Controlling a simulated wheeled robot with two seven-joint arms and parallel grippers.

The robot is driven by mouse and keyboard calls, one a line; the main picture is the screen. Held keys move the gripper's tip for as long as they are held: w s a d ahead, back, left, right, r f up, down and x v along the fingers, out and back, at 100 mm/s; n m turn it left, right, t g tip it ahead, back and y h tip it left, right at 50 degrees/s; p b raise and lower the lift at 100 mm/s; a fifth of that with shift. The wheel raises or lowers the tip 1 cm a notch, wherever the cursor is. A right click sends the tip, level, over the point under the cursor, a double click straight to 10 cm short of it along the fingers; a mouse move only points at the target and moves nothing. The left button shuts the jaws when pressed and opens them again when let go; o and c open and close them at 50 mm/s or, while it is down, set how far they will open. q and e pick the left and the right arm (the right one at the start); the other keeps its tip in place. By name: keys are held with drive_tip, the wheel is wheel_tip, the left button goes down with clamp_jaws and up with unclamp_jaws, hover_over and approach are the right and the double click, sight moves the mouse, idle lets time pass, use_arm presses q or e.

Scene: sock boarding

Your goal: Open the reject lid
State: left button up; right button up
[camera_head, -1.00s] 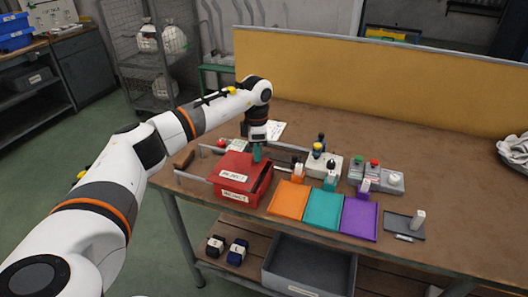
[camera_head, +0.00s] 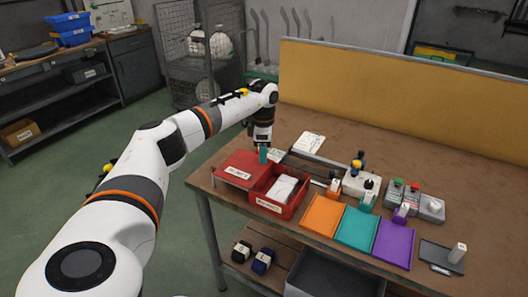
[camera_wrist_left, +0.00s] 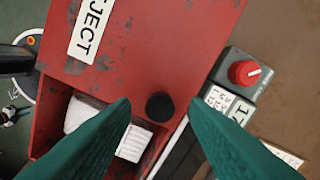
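The red reject lid (camera_head: 238,166) is slid to the left off the red reject box (camera_head: 291,209) and leaves the box's right part uncovered. White folded cloth (camera_head: 285,187) shows inside. In the left wrist view the lid (camera_wrist_left: 145,45) carries a REJECT label and a round black knob (camera_wrist_left: 160,106). My left gripper (camera_head: 263,158) is above the lid's right rear edge. In the left wrist view its green fingers (camera_wrist_left: 160,103) are spread, one on either side of the knob, with gaps visible. My right gripper is not in view.
Orange (camera_head: 322,214), teal (camera_head: 358,229) and purple (camera_head: 394,243) trays lie right of the box. Behind them is a button box (camera_head: 430,207). The table's right rear area is bare.

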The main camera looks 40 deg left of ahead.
use_arm(q)
wheel_tip(320, 180, up, 12)
drive_tip(key=shift+b, duration=0.35)
idle(0.7)
